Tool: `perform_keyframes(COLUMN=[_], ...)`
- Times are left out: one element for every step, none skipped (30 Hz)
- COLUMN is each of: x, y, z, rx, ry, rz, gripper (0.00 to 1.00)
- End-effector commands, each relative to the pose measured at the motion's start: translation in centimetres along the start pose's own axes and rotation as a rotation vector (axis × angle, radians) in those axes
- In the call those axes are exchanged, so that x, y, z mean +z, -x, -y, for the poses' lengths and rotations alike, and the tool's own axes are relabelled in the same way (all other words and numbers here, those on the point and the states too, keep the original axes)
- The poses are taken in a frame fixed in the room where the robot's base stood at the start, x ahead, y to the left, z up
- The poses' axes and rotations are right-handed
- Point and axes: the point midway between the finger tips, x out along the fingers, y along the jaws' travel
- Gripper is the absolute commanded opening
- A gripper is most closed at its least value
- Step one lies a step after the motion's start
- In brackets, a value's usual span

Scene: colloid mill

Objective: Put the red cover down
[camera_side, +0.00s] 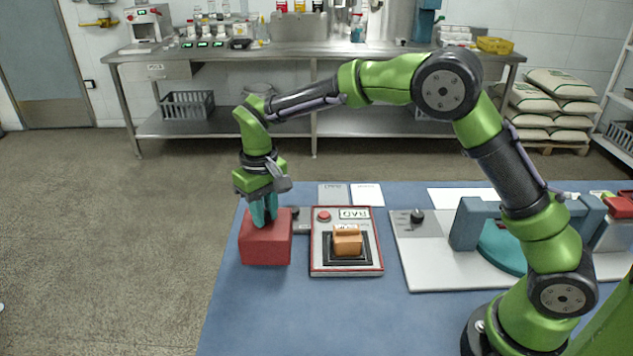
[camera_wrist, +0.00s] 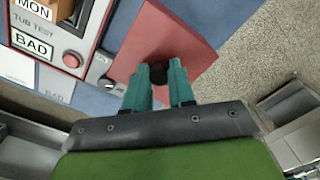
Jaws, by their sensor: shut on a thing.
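The red cover (camera_side: 266,243) is a red box shape at the left edge of the blue table in the side view. It also shows in the wrist view (camera_wrist: 182,30), with a dark round knob (camera_wrist: 159,76) on top. My gripper (camera_side: 264,217) is above it, its teal fingers pointing down. In the wrist view the fingers (camera_wrist: 159,90) are on either side of the knob, shut on it. The cover looks level. I cannot tell whether its underside touches the table.
Right of the cover is a red-edged panel (camera_side: 374,264) with a red button (camera_side: 323,215) and an orange block (camera_side: 347,241). A small grey box with a knob (camera_side: 299,219) is close beside the cover. A white board (camera_side: 420,275) lies further right. The front table area (camera_side: 290,315) is clear.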

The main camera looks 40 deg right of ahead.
Motion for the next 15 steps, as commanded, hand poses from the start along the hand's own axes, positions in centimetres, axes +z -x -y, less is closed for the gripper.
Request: perform_keyframes(x=[0.1,0.1,0.1,0.1,0.1,0.1,0.1,0.1,0.1,0.1,0.1,0.1,0.1,0.1,0.1], y=[-0.9,-1.4,-2.0,-2.4,-2.7,-3.1,-3.2,-3.4,-3.4,-3.4,-3.4,-3.4,-3.4,-3.4,-3.4], z=[0.0,0.0,0.0,0.0,0.0,0.0,0.0,0.0,0.0,0.0,0.0,0.0,0.0,0.0,0.0], rx=[0.001,0.001,0.002,0.001,0.001,0.001,0.000,0.000,0.000,0.000,0.000,0.000,0.000,0.000,0.000], ry=[-0.001,-0.001,0.000,0.000,0.000,0.000,-0.001,-0.001,-0.001,-0.001,-0.001,-0.001,-0.001,-0.001,-0.001], rz=[0.006,0.006,0.006,0.005,0.005,0.004,0.004,0.004,0.003,0.003,0.003,0.002,0.002,0.002,0.002], gripper=[0.00,0.00,0.00,0.00,0.00,0.00,0.00,0.00,0.00,0.00,0.00,0.00,0.00,0.00,0.00])
